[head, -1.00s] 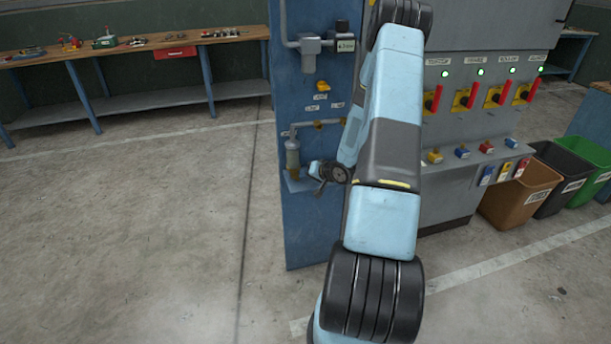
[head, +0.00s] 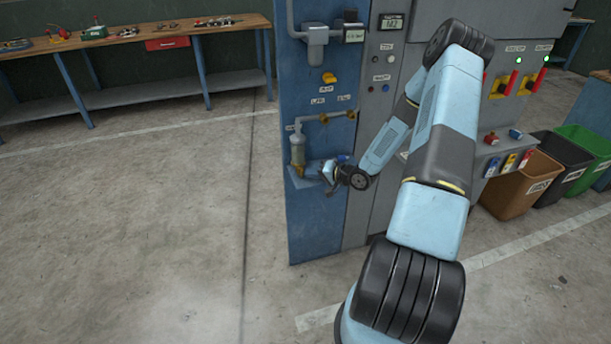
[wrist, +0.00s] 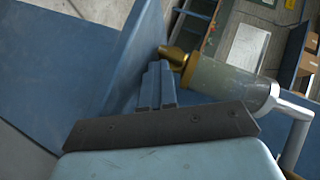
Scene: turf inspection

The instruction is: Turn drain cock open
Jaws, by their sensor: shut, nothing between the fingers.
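A clear cylindrical filter bowl (head: 297,152) hangs from a grey pipe on the blue panel. In the wrist view the bowl (wrist: 225,82) lies sideways in the picture, with a brass drain cock (wrist: 174,56) at its lower end. My gripper (wrist: 156,70) is shut and empty. Its fingertips are close beside the brass cock; I cannot tell whether they touch it. In the head view my gripper (head: 325,174) is just right of the bowl's lower end, above a small blue ledge (head: 304,182). The cock's handle position cannot be made out.
A yellow knob (head: 329,78) and brass fittings sit on the blue panel (head: 315,225) above my gripper. A grey cabinet with red-handled switches (head: 508,82) stands to the right. Bins (head: 530,185) stand on the floor at right. The floor at left is clear.

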